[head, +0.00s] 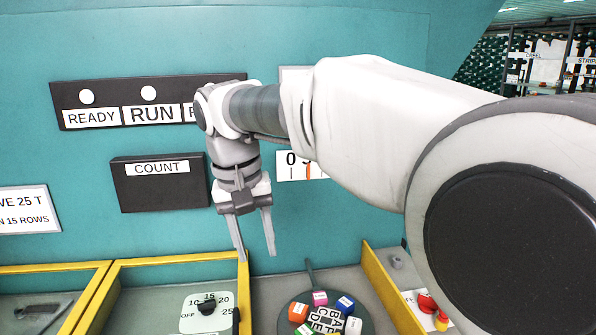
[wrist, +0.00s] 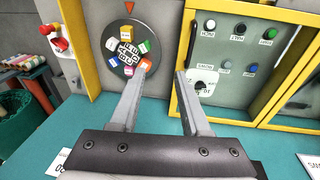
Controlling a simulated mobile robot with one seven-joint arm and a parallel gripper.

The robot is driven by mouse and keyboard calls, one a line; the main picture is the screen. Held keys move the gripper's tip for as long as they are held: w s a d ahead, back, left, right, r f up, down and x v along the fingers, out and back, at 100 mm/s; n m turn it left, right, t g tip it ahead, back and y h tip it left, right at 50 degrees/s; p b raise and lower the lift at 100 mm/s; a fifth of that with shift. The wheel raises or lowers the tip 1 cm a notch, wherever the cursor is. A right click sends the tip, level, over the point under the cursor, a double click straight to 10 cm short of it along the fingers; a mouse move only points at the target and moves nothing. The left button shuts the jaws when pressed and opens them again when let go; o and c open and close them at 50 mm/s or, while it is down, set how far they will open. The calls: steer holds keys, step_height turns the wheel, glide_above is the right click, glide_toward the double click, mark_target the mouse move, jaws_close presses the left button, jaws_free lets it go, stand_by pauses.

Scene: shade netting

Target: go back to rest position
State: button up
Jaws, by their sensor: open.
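My gripper (head: 254,250) hangs from my arm in front of the teal machine panel (head: 150,55), pointing down. Its two fingers are apart with nothing between them. In the wrist view my gripper (wrist: 160,75) shows both grey fingers spread, reaching toward the control desk. The fingertips appear near a round dial (head: 345,325) with coloured blocks around its edge and letters at its centre. It also shows in the wrist view (wrist: 112,62), left of the fingers. Part of the panel is hidden behind my arm.
Yellow frames (head: 110,300) divide the desk. A numbered knob (head: 208,306) sits left of the dial, a red button (head: 427,302) right of it. A black COUNT box (head: 160,190) and a READY/RUN sign (head: 100,105) project from the panel. A green bin (wrist: 15,125) stands at left in the wrist view.

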steer(key=s+d+m+t+y, duration=0.1)
steer(key=s+d, duration=0.3)
steer(key=d, duration=0.3)
steer(key=s+d+t, duration=0.1)
steer(key=s+d, duration=0.2)
steer(key=d, duration=0.4)
steer(key=s+d+f+m+t, duration=0.1)
steer(key=s+d+f+t, duration=0.1)
steer(key=s+d+f, duration=0.3)
steer(key=s+d, duration=0.2)
steer(key=s, duration=0.2)
steer(key=shift+s+d+f, duration=0.15)
steer(key=shift+d+f, duration=0.15)
steer(key=shift+f, duration=0.1)
